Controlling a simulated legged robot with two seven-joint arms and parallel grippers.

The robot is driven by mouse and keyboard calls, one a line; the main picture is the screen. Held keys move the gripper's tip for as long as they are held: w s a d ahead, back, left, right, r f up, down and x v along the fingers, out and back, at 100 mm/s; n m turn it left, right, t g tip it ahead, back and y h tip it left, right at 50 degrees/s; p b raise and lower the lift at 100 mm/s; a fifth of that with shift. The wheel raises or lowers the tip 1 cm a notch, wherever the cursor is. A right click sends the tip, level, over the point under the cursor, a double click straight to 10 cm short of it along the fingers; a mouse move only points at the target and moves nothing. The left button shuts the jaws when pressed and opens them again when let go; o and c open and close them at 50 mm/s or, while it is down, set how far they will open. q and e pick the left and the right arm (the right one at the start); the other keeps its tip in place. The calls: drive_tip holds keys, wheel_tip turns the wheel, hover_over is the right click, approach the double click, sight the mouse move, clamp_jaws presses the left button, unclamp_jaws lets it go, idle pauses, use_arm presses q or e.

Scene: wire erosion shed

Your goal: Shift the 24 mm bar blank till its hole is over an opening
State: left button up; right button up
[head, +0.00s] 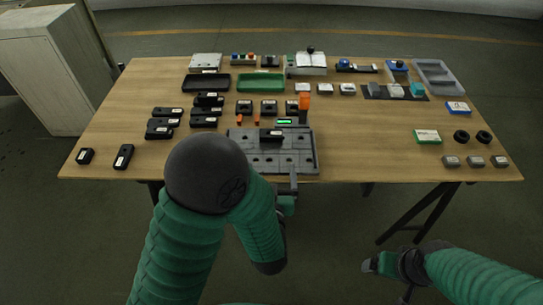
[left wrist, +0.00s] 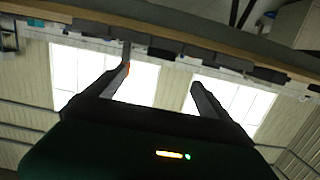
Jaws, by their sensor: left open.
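A grey fixture plate (head: 250,165) with several dark openings lies at the table's front edge, near the middle. A black block with a white label (head: 270,135) sits on its rear part. It may be the 24 mm bar blank, but the label is too small to read and no hole in it can be made out. My left gripper (head: 289,196) is at the table's front edge, just before the plate, partly hidden by my forearm. In the left wrist view its fingers (left wrist: 160,85) are apart with nothing between them. My right gripper (head: 372,265) is low, off the table; its fingers are unclear.
An orange upright part (head: 304,101) and a green display (head: 284,122) stand behind the plate. Labelled black blocks (head: 160,130) lie to the left. A green-and-white box (head: 427,136) and black rings (head: 461,136) are right. The table between plate and box is clear.

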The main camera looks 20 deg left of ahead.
sight(270, 138)
use_arm(q)
drive_tip(key=b+x, duration=0.2)
drive_tip(key=x, duration=1.3)
drive_tip(key=shift+w+a+f, duration=0.1)
drive_tip(key=shift+w+a, duration=0.1)
drive_tip(key=shift+w, duration=0.1)
clamp_jaws()
drive_tip(key=shift+a, duration=0.1)
